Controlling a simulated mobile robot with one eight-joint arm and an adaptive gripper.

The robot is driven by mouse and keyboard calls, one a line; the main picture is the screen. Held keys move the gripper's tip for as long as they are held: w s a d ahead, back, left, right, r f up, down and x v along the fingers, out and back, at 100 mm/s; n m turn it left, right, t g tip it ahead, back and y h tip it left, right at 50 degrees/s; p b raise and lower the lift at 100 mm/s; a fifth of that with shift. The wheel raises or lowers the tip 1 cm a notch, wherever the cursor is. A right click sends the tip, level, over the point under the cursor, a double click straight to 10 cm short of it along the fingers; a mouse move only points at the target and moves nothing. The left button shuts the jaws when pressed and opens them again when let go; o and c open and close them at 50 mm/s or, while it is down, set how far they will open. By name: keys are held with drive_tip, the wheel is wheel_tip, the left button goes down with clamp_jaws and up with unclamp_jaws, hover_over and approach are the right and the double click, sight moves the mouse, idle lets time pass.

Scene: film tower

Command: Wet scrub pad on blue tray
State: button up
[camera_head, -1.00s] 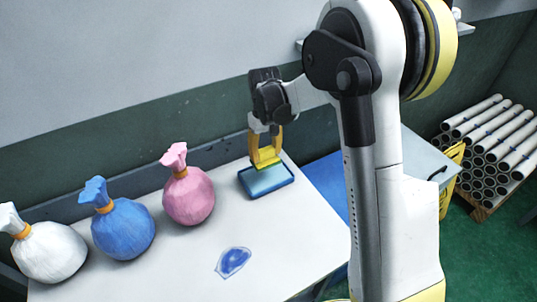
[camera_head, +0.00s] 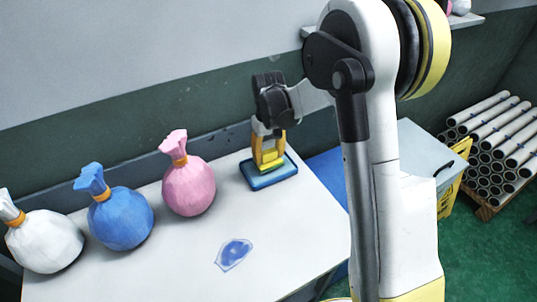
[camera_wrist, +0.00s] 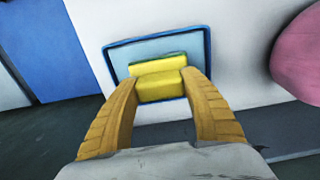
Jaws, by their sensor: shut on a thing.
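The yellow scrub pad (camera_wrist: 160,88) is between the two orange-yellow fingers of my gripper (camera_wrist: 162,76), which is shut on it. The blue tray (camera_wrist: 111,62), with a darker rim and pale blue inside, lies directly below the pad. In the head view, my gripper (camera_head: 270,152) points down into the tray (camera_head: 287,176), and the pad (camera_head: 268,163) shows low between the fingers. The pad is over or in the tray; I cannot tell whether it touches the tray's inside.
A blue stain (camera_head: 235,253) marks the white table (camera_head: 180,262). Pink (camera_head: 189,187), blue (camera_head: 121,218) and white (camera_head: 45,241) tied bags stand left of the tray. Stacked tubes (camera_head: 500,145) lie at the far right. The front of the table is clear around the stain.

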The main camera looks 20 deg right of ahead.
drive_tip(key=shift+f+b, duration=0.45)
drive_tip(key=shift+f, duration=0.15)
idle(1.6)
drive_tip(key=shift+r, duration=0.15)
drive_tip(key=shift+r+p, duration=2.3)
drive_tip(key=shift+r, duration=1.1)
